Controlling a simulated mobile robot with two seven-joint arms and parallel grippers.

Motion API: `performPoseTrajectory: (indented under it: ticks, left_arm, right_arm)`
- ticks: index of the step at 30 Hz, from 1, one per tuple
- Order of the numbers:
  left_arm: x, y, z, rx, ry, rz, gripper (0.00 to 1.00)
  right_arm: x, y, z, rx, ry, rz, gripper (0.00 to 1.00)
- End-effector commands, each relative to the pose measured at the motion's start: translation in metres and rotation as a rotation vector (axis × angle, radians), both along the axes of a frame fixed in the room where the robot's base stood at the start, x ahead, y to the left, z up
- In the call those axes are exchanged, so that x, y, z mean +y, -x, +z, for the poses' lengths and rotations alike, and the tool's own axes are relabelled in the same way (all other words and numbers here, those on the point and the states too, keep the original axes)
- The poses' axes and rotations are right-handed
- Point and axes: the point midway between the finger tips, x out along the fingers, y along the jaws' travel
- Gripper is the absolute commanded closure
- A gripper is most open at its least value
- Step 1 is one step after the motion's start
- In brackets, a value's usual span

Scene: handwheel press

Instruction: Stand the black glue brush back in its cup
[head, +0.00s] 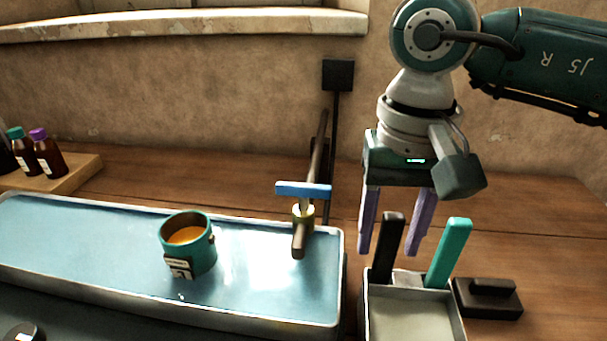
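A black handle (387,247), which looks like the black brush, stands tilted at the back of a pale open-topped box (462,322). A teal handle (447,253) leans beside it on the right. The lower ends of both are hidden. My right gripper (391,252) points down above the box with its two purple fingers apart. The black handle shows between the fingers in the picture, with a gap on each side. A teal cup (202,259) with orange contents and a small label stands upright on the metal tray; no brush is in it. My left gripper is not in view.
The long metal tray (90,240) fills the left front. A tap with a blue handle (303,190) reaches over its right end. A dark block (488,299) lies right of the box. Capped brown bottles (47,158) stand on a wooden board at far left.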

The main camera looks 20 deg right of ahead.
Motion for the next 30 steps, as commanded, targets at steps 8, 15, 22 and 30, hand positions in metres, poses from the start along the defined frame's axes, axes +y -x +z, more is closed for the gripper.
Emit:
performPoseTrajectory:
  ticks: [8, 15, 22, 30]
  left_arm:
    - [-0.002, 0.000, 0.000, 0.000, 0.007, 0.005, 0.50]
    - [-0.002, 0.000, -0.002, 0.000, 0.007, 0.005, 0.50]
    - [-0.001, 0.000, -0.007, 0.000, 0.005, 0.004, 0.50]
    - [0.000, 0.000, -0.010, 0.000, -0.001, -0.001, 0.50]
  right_arm:
    - [0.000, 0.000, 0.000, 0.000, 0.000, 0.000, 0.36]
    - [-0.001, -0.001, 0.021, -0.005, 0.001, 0.001, 0.36]
    - [0.000, -0.002, 0.068, -0.007, 0.000, 0.001, 0.36]
    - [0.000, 0.000, 0.098, -0.001, 0.000, -0.001, 0.36]
